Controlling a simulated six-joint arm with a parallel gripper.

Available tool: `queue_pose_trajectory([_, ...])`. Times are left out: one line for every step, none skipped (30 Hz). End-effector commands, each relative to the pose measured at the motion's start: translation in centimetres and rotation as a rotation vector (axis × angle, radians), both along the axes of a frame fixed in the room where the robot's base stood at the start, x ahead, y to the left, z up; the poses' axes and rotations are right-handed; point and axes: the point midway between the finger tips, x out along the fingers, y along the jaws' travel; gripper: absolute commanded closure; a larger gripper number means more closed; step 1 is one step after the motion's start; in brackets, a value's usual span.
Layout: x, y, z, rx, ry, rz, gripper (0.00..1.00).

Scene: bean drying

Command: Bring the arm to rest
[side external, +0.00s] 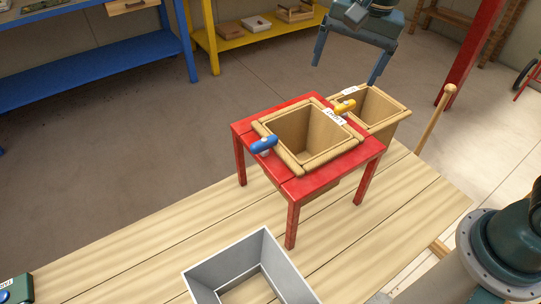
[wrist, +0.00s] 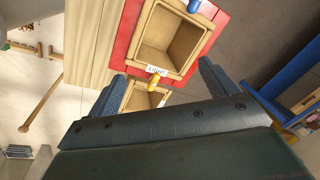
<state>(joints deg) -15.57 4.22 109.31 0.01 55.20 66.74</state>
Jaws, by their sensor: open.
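My gripper (side external: 344,72) hangs open and empty at the top of the side view, above and behind the red stand (side external: 289,187). Its two fingers are spread well apart with nothing between them. In the wrist view my gripper (wrist: 162,72) has its fingers apart over the bins. A square wooden bin (side external: 290,131) sits in the red stand, empty as far as I can see. A second wooden bin (side external: 375,107) is behind it, nearer the gripper. Both carry white labels too small to read surely.
A blue knob (side external: 263,145) and a yellow knob (side external: 345,106) stick out at the bin rims. An open grey box (side external: 222,265) stands at the front of the wooden table (side external: 130,243). A blue bench (side external: 95,75) and a yellow shelf (side external: 260,37) stand at the back.

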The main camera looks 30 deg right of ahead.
Motion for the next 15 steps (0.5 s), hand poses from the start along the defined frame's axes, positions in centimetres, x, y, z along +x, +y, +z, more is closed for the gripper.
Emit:
queue_pose_trajectory([-1.0,-0.8,0.7,-0.005,-0.019,0.033,0.15])
queue_pose_trajectory([-1.5,-1.3,1.0,-0.01,-0.028,0.057,0.15])
queue_pose_trajectory([-2.2,-1.9,1.4,-0.017,-0.04,0.089,0.15])
queue_pose_trajectory([-2.7,-2.3,1.7,-0.022,-0.051,0.113,0.15])
queue_pose_trajectory([-3.3,-2.7,1.9,-0.027,-0.061,0.137,0.15])
queue_pose_trajectory([-4.0,-3.2,2.3,-0.036,-0.074,0.169,0.15])
queue_pose_trajectory([-4.6,-3.6,2.4,-0.042,-0.082,0.191,0.15])
queue_pose_trajectory([-5.2,-4.0,2.6,-0.049,-0.093,0.216,0.15])
queue_pose_trajectory([-5.9,-4.4,2.9,-0.059,-0.105,0.248,0.15])
queue_pose_trajectory([-6.5,-4.8,3.0,-0.066,-0.116,0.271,0.15])
queue_pose_trajectory([-7.1,-5.1,3.2,-0.074,-0.126,0.294,0.15])
queue_pose_trajectory([-7.9,-5.6,3.3,-0.085,-0.138,0.326,0.15])
queue_pose_trajectory([-8.4,-5.9,3.4,-0.093,-0.147,0.349,0.15])
queue_pose_trajectory([-9.0,-6.2,3.5,-0.103,-0.156,0.372,0.15])
queue_pose_trajectory([-9.8,-6.6,3.6,-0.115,-0.168,0.403,0.15])
